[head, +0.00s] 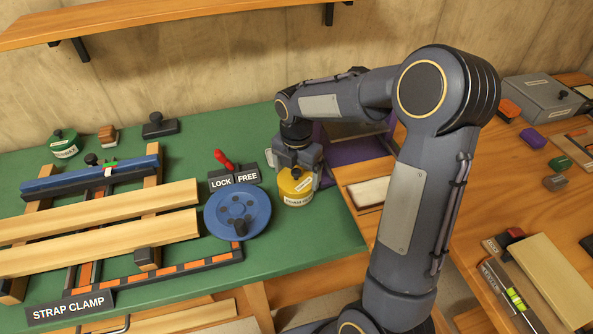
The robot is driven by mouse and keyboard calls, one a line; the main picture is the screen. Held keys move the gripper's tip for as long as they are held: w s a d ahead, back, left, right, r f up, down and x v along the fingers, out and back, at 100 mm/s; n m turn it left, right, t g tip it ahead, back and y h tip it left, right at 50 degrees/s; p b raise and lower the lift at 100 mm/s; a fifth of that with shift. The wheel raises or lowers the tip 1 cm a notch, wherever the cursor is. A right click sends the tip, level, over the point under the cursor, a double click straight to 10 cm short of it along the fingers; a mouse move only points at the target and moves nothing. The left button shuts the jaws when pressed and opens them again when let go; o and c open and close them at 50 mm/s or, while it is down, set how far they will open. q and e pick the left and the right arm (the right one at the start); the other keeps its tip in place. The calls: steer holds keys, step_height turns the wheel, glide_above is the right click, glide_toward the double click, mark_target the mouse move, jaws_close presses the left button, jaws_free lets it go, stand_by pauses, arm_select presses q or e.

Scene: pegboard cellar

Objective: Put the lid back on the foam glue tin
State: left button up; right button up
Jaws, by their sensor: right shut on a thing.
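The foam glue tin (296,200) is a small yellow tin with a pale label, upright near the right end of the green bench top. Its yellow lid (294,184) with a dark knob shows at the top of the tin, level or nearly so. I cannot tell whether it is fully seated. My right gripper (297,172) points down from above and is shut on the lid at its knob. The gripper and wrist partly hide the far side of the lid. My left gripper is not in view.
A blue handwheel (237,212) and the red LOCK/FREE lever (224,160) stand just left of the tin. The strap clamp (100,218) with wooden boards fills the left. A purple mat (342,158) lies behind my arm.

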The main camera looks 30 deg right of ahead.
stand_by(0.6)
steer(key=o, duration=0.7)
steer(key=shift+r+p, duration=3.25)
steer(key=shift+r, duration=0.3)
jaws_close()
